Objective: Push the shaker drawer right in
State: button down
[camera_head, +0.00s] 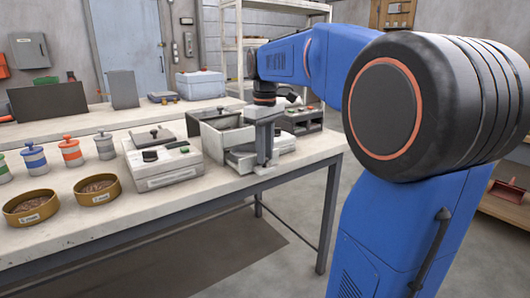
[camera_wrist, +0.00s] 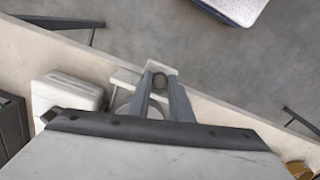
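The shaker (camera_head: 222,130) is a grey open-topped metal box with brown pellets in it, near the front edge of the bench. A pale drawer (camera_head: 241,160) shows low at its front, sticking out towards the bench edge; my gripper hides part of it. My gripper (camera_head: 263,162) points down at the drawer's front, very close to it. In the wrist view my two fingers (camera_wrist: 160,80) run close together, with a small dark olive patch between their tips and a pale plate (camera_wrist: 125,78) beside them. Whether they hold anything is unclear.
Two pellet bowls (camera_head: 97,189) and several capped jars (camera_head: 70,152) are further left. Open floor lies beyond the bench edge (camera_head: 190,208).

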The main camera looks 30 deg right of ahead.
aim_at(248, 141)
jog(key=shift+w+a+r, duration=0.1)
jog(key=shift+w+a, duration=0.05)
jog(key=shift+w, duration=4.65)
jog(key=c, duration=1.6)
grip_release()
notch_tip(248, 141, up, 17)
jog(key=shift+a+r, duration=0.1)
jog(key=shift+r, duration=0.1)
jog(key=s+a+f+m+t, duration=0.1)
jog(key=s+a+f, duration=0.3)
jog(key=s+f, duration=0.3)
jog(key=s+a+f+m+t, duration=0.1)
jog(key=s+a+f, duration=0.3)
jog(key=s, duration=0.4)
jog(key=s+a+f+t, duration=0.1)
jog(key=s+f, duration=0.4)
jog(key=f, duration=0.2)
jog(key=s+a+f+m+t, duration=0.1)
jog(key=s+a+f, duration=0.1)
jog(key=s+f, duration=0.4)
jog(key=s+a+f, duration=0.1)
jog(key=s+f, duration=0.5)
jog(key=f, duration=0.4)
jog(key=shift+s+a+f+t, duration=0.2)
jog(key=shift+a+t, duration=0.05)
jog(key=shift+t, duration=0.15)
